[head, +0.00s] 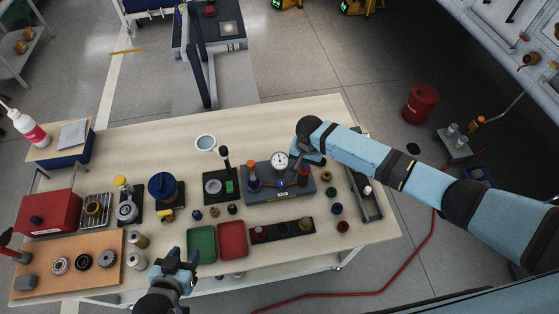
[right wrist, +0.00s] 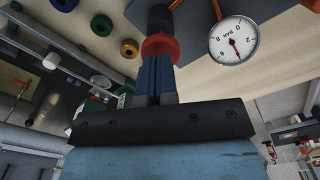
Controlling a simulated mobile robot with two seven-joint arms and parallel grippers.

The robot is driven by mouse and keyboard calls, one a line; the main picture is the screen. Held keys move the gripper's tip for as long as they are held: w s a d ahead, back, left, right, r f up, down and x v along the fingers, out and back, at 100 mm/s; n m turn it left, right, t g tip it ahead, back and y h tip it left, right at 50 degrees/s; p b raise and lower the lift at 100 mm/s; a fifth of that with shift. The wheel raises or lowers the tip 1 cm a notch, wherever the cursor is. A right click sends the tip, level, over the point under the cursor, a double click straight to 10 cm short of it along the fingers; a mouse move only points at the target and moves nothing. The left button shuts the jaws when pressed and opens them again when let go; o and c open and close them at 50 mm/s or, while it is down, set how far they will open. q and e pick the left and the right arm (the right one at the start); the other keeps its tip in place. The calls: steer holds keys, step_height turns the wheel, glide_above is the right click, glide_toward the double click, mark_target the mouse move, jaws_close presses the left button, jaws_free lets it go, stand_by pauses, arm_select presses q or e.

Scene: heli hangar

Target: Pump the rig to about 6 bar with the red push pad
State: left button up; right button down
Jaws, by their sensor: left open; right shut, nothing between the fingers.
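The grey pump rig (head: 262,191) stands on the table with a round white pressure gauge (head: 279,160) upright on it. In the right wrist view the gauge (right wrist: 233,40) appears upside down with a red needle; I cannot read its value surely. The red push pad (right wrist: 160,46) sits on a black post, right at the fingertips of my right gripper (right wrist: 155,60). I cannot tell whether they touch. In the head view my right gripper (head: 304,169) is shut and empty over the rig's right part. My left gripper (head: 177,260) is open and empty at the table's front edge.
A green tray (head: 201,243) and a red tray (head: 232,239) lie in front of the rig. A dark holder (head: 282,230), several coloured rings and a long grey tray (head: 367,195) are nearby. A stand with a black handle (head: 224,158) is left of the rig. The table's back is mostly clear.

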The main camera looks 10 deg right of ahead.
steer(key=shift+f, duration=0.15)
steer(key=shift+f+b, duration=0.75)
steer(key=shift+f, duration=1.05)
steer(key=shift+s+r+p, duration=0.1)
steer(key=shift+r+p, duration=0.8)
steer(key=shift+r, duration=0.95)
steer(key=shift+r, duration=0.1)
steer(key=shift+f+b, duration=0.3)
steer(key=shift+f, duration=0.15)
